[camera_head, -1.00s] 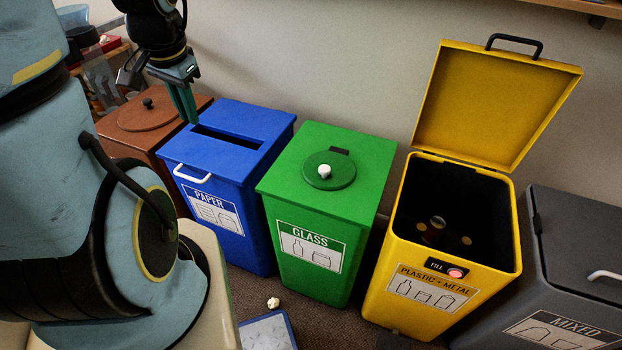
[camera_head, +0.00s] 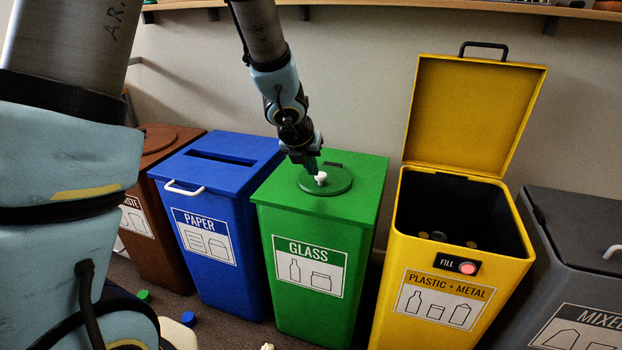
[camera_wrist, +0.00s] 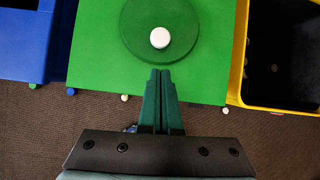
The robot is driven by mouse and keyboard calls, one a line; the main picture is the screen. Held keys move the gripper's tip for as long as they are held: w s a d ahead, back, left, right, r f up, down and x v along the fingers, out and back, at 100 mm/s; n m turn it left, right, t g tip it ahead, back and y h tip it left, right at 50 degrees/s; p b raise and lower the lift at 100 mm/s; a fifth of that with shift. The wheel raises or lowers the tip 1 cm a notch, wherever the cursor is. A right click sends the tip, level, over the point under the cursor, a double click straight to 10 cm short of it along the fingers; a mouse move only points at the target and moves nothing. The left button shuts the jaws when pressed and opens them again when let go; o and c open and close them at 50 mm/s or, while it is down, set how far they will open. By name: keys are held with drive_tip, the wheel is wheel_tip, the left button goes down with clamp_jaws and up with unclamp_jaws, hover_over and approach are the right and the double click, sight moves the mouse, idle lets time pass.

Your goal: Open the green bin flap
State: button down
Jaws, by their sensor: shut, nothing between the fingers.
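The green glass bin (camera_head: 275,225) stands between the blue and yellow bins. Its round green flap (camera_head: 338,186) lies closed on the lid and has a white knob (camera_head: 321,178). The flap (camera_wrist: 136,38) and the knob (camera_wrist: 160,38) also show in the wrist view. My gripper (camera_head: 312,173) is over the flap, just left of the knob in the head view. In the wrist view its green fingers (camera_wrist: 161,72) are together and empty, and their tips point towards the knob with a small gap in the picture. I cannot tell whether they touch the flap.
The blue paper bin (camera_head: 262,150) with a white handle is to the left, the brown bin (camera_head: 165,260) beyond it. The yellow bin (camera_head: 462,345) stands open on the right, its raised lid (camera_head: 470,115) upright. A grey bin (camera_head: 570,240) is farther right. A shelf (camera_head: 400,6) runs above.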

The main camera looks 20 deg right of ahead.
sight(320, 188)
drive_tip(key=b+x, duration=0.1)
drive_tip(key=x, duration=0.7)
drive_tip(key=shift+b, duration=0.35)
drive_tip(key=shift+r, duration=0.1)
drive_tip(key=shift+w+d+r+p, duration=0.1)
drive_tip(key=shift+w+r+p, duration=0.05)
drive_tip(key=shift+r+p, duration=0.45)
